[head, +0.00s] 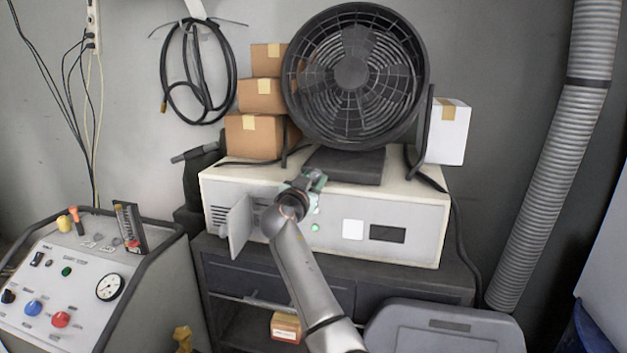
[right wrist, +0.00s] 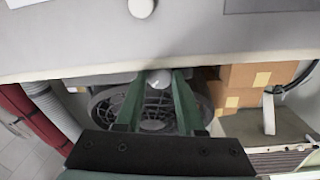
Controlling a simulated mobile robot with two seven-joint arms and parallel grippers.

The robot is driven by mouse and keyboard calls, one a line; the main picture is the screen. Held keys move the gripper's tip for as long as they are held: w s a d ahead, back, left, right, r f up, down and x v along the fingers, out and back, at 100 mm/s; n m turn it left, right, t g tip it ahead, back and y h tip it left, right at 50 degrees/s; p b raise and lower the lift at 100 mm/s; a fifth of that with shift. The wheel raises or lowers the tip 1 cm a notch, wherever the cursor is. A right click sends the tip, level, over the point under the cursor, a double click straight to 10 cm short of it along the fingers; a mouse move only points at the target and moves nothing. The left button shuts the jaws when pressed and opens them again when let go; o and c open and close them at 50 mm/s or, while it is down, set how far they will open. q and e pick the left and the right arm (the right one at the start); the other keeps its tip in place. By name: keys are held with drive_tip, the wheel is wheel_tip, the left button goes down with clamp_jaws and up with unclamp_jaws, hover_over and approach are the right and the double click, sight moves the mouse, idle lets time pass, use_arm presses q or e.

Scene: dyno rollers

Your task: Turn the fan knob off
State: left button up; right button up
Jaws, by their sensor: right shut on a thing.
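The black round fan (head: 350,72) stands on its dark base on top of a white cabinet (head: 400,195). My right gripper (head: 308,183) is at the upper front edge of the cabinet, below and left of the fan base. In the right wrist view the green fingers of my right gripper (right wrist: 156,82) close around a small pale knob (right wrist: 155,77) at the panel edge, with the fan (right wrist: 108,104) showing beyond. The knob is hidden behind the gripper in the head view, and its turn angle cannot be read. My left gripper is not in view.
Cardboard boxes (head: 262,136) and a white box (head: 447,131) flank the fan. A control console (head: 70,290) stands at the left, and a ribbed duct (head: 555,150) at the right.

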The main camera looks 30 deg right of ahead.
clamp_jaws()
drive_tip(key=shift+f+n+b, duration=0.1)
drive_tip(key=shift+n+b, duration=0.25)
drive_tip(key=shift+n, duration=0.25)
drive_tip(key=n, duration=0.3)
drive_tip(key=o, duration=0.8)
unclamp_jaws()
drive_tip(key=b+v, duration=0.2)
drive_tip(key=v, duration=1)
drive_tip(key=shift+s+a+b, duration=0.15)
drive_tip(key=shift+s+b, duration=0.1)
drive_tip(key=shift+b, duration=0.1)
